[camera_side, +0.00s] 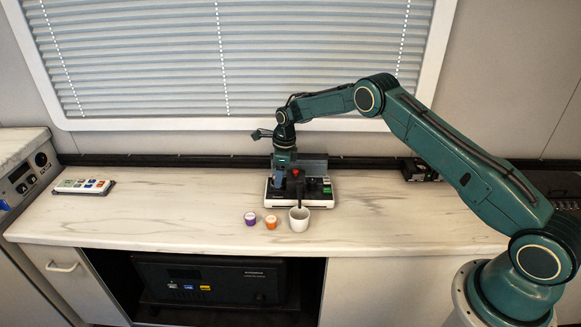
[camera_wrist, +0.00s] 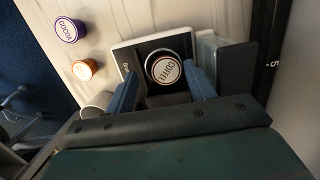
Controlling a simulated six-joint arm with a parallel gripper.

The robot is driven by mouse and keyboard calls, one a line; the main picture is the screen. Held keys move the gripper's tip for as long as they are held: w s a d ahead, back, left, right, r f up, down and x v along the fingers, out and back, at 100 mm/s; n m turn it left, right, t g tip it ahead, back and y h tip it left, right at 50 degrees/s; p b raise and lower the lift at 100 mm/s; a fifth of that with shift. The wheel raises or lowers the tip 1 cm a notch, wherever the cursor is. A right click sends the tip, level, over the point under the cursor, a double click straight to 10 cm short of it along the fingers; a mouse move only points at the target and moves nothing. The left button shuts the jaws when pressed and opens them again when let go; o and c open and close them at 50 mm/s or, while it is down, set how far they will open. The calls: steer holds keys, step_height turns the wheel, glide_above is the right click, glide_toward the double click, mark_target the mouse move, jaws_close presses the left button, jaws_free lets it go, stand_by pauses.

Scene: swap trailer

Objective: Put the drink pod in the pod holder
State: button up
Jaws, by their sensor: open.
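A round pod (camera_wrist: 165,68) with a white lid reading COFFEE and a brown rim shows in the wrist view. It lies over the dark part of the drink machine (camera_wrist: 127,52). I cannot tell how deep it is seated in the pod holder, which it hides. My gripper (camera_wrist: 161,72) is open, its two blue fingers on either side of this pod, with small gaps visible. In the side view my gripper (camera_side: 281,181) points down at the machine (camera_side: 318,190), and the pod between the fingers cannot be made out.
A purple pod (camera_side: 250,219), an orange pod (camera_side: 270,222) and a white cup (camera_side: 299,219) stand in front of the machine. A remote-like panel (camera_side: 84,186) lies at the left of the counter (camera_side: 170,212). A window blind is behind.

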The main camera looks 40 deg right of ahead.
step_height(320, 180, up, 11)
steer(key=d, duration=0.1)
steer(key=shift+s+d, duration=0.25)
steer(key=shift+s, duration=0.2)
steer(key=shift+r, duration=0.1)
steer(key=s+a+r+n+t, duration=0.1)
steer(key=s+a+r+n, duration=0.1)
steer(key=s+r+n, duration=0.6)
steer(key=s+a+r+n+t, duration=0.1)
steer(key=s+a+r+n, duration=0.3)
steer(key=s+r, duration=0.85)
steer(key=s+r+n+t+h, duration=0.1)
steer(key=s+n+t, duration=0.1)
steer(key=s+n, duration=1.3)
steer(key=s, duration=1)
steer(key=shift+a+r+t, duration=0.15)
steer(key=shift+a+t, duration=0.1)
steer(key=shift+t, duration=0.05)
